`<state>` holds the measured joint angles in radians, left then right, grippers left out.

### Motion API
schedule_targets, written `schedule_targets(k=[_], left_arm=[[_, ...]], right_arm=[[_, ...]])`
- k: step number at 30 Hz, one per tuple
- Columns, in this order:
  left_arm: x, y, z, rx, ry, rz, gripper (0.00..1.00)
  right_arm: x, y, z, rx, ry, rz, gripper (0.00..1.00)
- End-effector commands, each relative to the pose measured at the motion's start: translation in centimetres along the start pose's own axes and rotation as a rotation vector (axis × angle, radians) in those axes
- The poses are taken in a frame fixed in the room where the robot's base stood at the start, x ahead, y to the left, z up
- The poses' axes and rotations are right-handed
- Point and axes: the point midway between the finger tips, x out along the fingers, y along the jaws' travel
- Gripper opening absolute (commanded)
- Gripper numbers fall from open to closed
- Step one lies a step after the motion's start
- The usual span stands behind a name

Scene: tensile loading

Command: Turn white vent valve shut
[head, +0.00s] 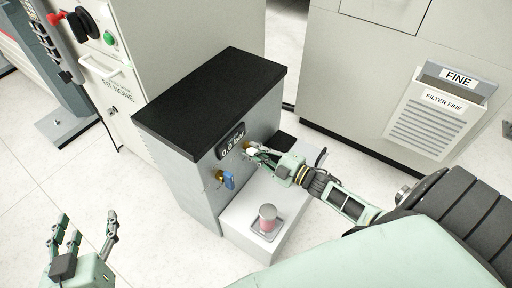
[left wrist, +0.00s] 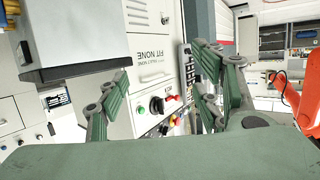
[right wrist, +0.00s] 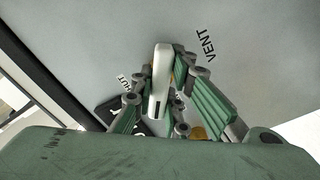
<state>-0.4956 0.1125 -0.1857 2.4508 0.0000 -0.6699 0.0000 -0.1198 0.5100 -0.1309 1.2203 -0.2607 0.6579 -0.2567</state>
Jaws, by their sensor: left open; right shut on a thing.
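The white vent valve handle (right wrist: 160,75) is a pale lever on the grey cabinet face in the right wrist view, between a "VENT" label (right wrist: 206,45) on the right and a partly hidden label ending in "HUT" (right wrist: 123,85) on the left. My right gripper (right wrist: 160,92) is shut on the handle, with fingers on both sides. In the head view my right gripper (head: 256,151) is at the cabinet front, beside the display, and hides most of the valve. My left gripper (head: 84,232) is open and empty at the lower left, also seen in the left wrist view (left wrist: 160,95).
The grey cabinet (head: 190,185) has a black top, a display (head: 230,141) reading 0.0 bar and a blue-handled valve (head: 228,180). A clear cylinder with reddish contents (head: 267,218) stands on the white ledge (head: 285,195). A filter bin (head: 438,115) hangs at right.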

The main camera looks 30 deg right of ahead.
Motion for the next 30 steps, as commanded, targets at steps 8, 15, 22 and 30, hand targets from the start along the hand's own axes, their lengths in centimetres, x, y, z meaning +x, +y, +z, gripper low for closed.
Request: schedule_targets(k=[8,15,22,30], left_arm=[[-1.9,-0.8,5.7,-0.001,-0.288,-0.017,0.6],[-4.2,-1.2,9.4,-0.003,-0.477,-0.028,0.6],[-6.1,-1.5,11.6,-0.006,-0.602,-0.035,0.6],[-7.5,-1.7,12.9,-0.008,-0.684,-0.04,0.6]], right_arm=[[0.0,0.1,0.0,0.263,-0.002,-0.002,0.0],[-0.1,0.1,0.0,0.492,-0.002,-0.002,0.0],[-0.1,0.0,0.0,0.691,-0.002,-0.001,0.0],[-0.1,0.0,0.1,0.862,-0.002,-0.001,0.0]])
